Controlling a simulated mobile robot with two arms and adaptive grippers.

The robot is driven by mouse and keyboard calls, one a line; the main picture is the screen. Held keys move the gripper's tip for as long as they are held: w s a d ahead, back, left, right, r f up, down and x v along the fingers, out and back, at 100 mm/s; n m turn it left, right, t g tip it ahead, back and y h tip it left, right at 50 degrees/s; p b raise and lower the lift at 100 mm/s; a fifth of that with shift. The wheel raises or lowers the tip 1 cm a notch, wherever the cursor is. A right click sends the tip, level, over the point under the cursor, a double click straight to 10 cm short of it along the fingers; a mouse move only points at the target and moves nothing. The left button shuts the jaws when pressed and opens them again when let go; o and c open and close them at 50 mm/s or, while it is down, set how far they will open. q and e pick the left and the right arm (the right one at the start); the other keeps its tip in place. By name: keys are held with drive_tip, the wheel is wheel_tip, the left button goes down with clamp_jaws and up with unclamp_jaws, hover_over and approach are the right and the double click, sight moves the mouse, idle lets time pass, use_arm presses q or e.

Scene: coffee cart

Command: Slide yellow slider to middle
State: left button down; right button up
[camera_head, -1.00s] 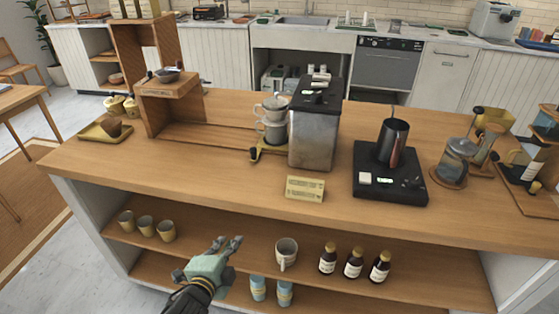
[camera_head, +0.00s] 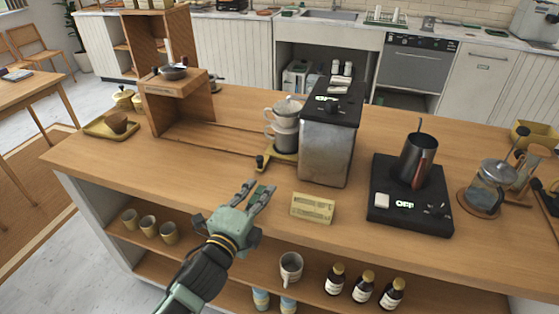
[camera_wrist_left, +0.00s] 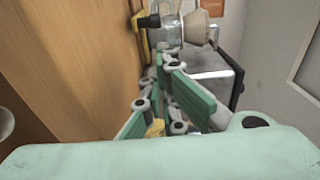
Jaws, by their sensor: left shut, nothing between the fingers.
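A yellow slider piece with a black knob (camera_head: 263,162) sits on the counter at the foot of the coffee dripper, left of the metal grinder-like box. In the left wrist view, the yellow piece (camera_wrist_left: 140,36) and its black knob show at the top, beyond the fingers. My left gripper (camera_head: 261,187) is shut and empty. It is over the front of the counter, just in front of the knob and apart from it. My right gripper is not in view.
The coffee dripper (camera_head: 285,128) stands beside the metal box (camera_head: 327,152). A yellow sign (camera_head: 312,208) is right of my left gripper. A black scale (camera_head: 405,215) with a dark jug (camera_head: 418,160) stands further right. The counter left of the gripper is clear.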

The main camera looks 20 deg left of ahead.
use_arm(q)
drive_tip(key=w, duration=0.5)
drive_tip(key=w+d+p, duration=0.1)
drive_tip(key=w, duration=0.2)
drive_tip(key=shift+w, duration=0.25)
drive_tip(key=shift+w+r, duration=0.1)
drive_tip(key=shift+w, duration=0.45)
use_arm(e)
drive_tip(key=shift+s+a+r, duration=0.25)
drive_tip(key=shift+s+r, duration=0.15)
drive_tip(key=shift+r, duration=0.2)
